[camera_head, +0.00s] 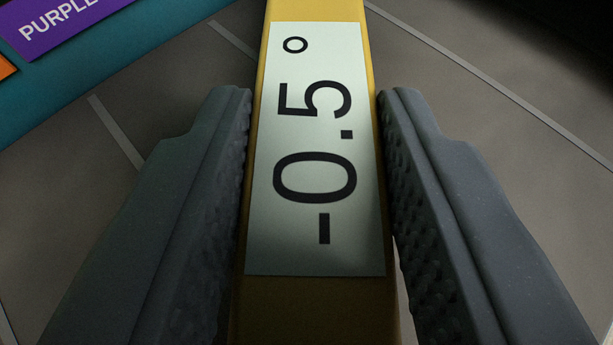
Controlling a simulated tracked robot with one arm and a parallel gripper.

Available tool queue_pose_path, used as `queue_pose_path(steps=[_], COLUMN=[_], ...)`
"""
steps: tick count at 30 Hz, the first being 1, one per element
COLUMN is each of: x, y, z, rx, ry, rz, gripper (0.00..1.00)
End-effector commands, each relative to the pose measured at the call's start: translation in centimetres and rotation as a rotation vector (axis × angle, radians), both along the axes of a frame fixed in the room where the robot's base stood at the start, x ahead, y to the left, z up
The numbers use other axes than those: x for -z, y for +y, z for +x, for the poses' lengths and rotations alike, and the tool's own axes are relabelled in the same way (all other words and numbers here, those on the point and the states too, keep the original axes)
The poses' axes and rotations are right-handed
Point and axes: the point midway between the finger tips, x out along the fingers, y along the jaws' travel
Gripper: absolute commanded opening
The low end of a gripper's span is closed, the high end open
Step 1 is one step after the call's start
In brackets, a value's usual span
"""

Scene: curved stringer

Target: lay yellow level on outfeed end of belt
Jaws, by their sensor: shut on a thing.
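The yellow level (318,308) is a long yellow bar with a pale display that reads "-0.5°" sideways. It runs up the middle of the view, out past the top and bottom edges, so both its ends are hidden. My gripper (314,97) is shut on the level, with one dark ridged finger along each side of it. The belt's outfeed end cannot be made out in this view.
A grey-brown floor-like surface with pale lines (120,135) lies behind the level and fingers. A teal edge (70,78) at the upper left carries a purple label reading "PURPLE" (62,22) and part of an orange one (5,68). The upper right corner is dark.

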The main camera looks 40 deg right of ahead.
Motion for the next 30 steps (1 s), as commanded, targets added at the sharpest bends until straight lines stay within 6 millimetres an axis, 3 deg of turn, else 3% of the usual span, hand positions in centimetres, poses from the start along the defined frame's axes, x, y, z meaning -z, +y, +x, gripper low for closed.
queue_pose_path(steps=[6,7,9,20,30], x=[0.3,0.3,0.3,0.1,-2.3], y=[0.0,0.0,0.0,0.2,3.7], z=[0.0,0.0,0.0,-0.2,-3.9], rx=[-0.001,0.000,0.000,0.000,-0.003], ry=[-0.002,-0.001,-0.001,-0.001,-0.001], rz=[-0.001,-0.001,-0.001,-0.001,-0.002], gripper=[0.00,0.33,0.52,0.52,0.52])
